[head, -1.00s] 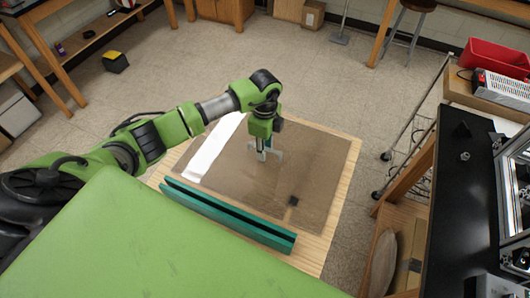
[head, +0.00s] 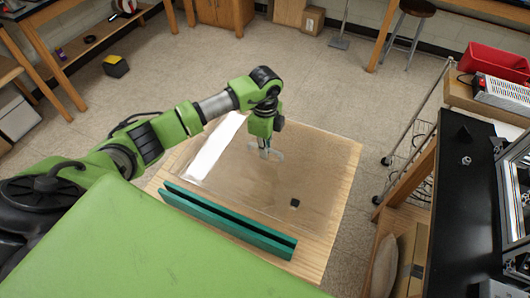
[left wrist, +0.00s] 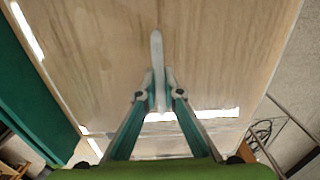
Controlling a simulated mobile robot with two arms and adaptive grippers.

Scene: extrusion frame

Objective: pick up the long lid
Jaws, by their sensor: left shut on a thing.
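A glossy see-through sheet (head: 225,183) lies over the wooden table top, with bright glare at its upper left. My left gripper (head: 264,152) points down over it and is shut on a pale, slender piece (left wrist: 157,55), which I take for part of the long lid. In the left wrist view, this piece runs away from between the fingertips (left wrist: 160,88) and has a rounded far end. I cannot tell whether it is joined to the sheet. My right gripper is not in view.
A long teal bar with a dark groove (head: 230,222) lies along the table's near side. A small black block (head: 295,203) shows near the sheet's right side. A black bench (head: 466,215) stands at the right, and a red bin (head: 495,60) behind it.

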